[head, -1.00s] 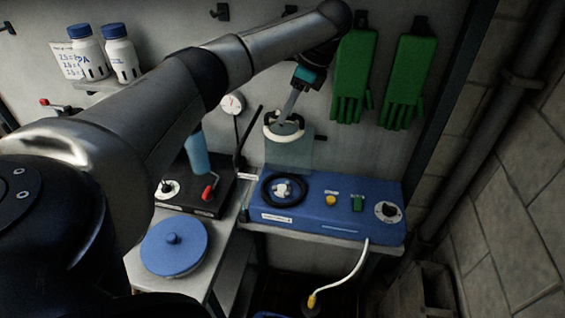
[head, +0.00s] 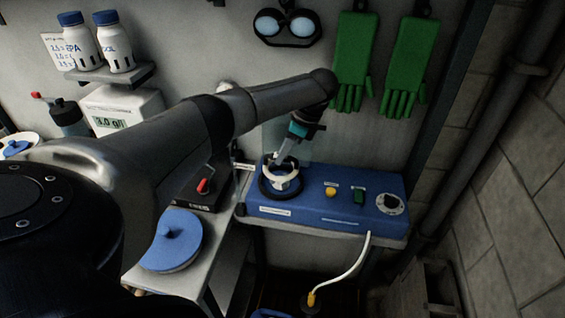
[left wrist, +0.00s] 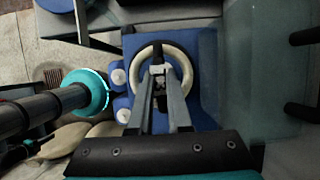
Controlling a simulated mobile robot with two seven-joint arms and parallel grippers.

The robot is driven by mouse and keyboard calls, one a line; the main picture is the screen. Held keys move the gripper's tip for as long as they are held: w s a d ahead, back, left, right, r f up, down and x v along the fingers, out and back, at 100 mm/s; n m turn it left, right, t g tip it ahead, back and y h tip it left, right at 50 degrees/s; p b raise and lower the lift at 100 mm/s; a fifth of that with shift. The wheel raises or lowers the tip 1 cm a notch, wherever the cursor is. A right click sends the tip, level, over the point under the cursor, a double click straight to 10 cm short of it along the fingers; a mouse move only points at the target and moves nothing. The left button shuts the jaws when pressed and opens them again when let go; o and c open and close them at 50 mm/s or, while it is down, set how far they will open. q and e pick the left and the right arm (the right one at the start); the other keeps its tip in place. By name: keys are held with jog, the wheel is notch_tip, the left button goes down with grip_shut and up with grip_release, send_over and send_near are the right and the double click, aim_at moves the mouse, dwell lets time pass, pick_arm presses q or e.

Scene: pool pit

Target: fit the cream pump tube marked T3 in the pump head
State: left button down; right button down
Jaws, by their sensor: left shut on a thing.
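My left gripper (head: 279,163) reaches down over the left end of the blue pump (head: 325,208). It is shut on a cream tube loop (head: 294,182). The loop sits at the pump head's black ring (head: 266,191), overlapping it; whether it is seated in it I cannot tell. In the left wrist view the cream loop (left wrist: 185,66) curves around the closed fingertips (left wrist: 159,72), over the blue housing. No T3 mark is readable. A clear cover (left wrist: 258,70) stands raised beside the head. My right gripper is not in view.
A blue round lid (head: 172,240) lies on the bench left. Green gloves (head: 355,60) hang behind.

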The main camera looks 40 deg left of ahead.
aim_at(285, 160)
pick_arm(q)
jog(key=shift+f, duration=1.5)
jog(key=shift+f+b, duration=0.3)
jog(key=shift+f, duration=0.3)
jog(key=c, duration=0.9)
grip_release()
jog(key=shift+o, duration=0.2)
jog(key=shift+r, duration=0.25)
jog(key=v, duration=1.2)
jog(key=shift+r+p, duration=0.35)
